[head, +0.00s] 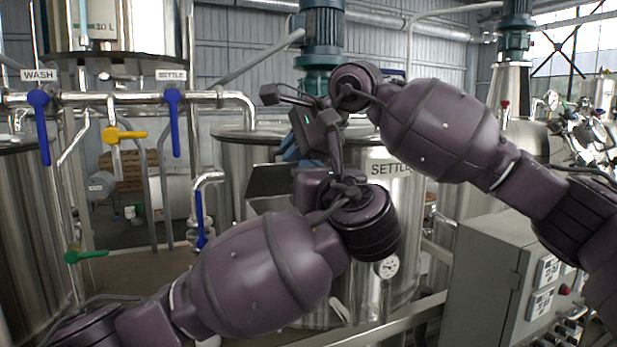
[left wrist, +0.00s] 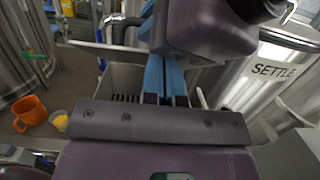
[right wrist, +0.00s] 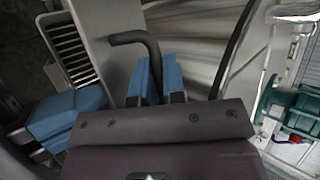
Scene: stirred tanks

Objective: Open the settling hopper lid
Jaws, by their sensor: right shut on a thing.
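The settling hopper (head: 272,205) is a grey box on the front of the steel SETTLE tank. Its lid (left wrist: 95,46) shows nearly edge-on as a thin grey plate in the left wrist view, apparently raised above a dark slatted grate (left wrist: 125,97). My right gripper (right wrist: 153,80) is shut on the lid's dark bent handle (right wrist: 128,38), the bar between its blue fingers. The right gripper also shows in the head view (head: 289,152). The arms hide much of the lid in the head view.
The SETTLE tank (head: 235,165) stands right behind the hopper, with a motor (head: 322,40) on top. Pipes with blue valve handles (head: 172,120) run at left. A grey control cabinet (head: 487,285) is at right. An orange mug (left wrist: 30,113) stands left of the hopper.

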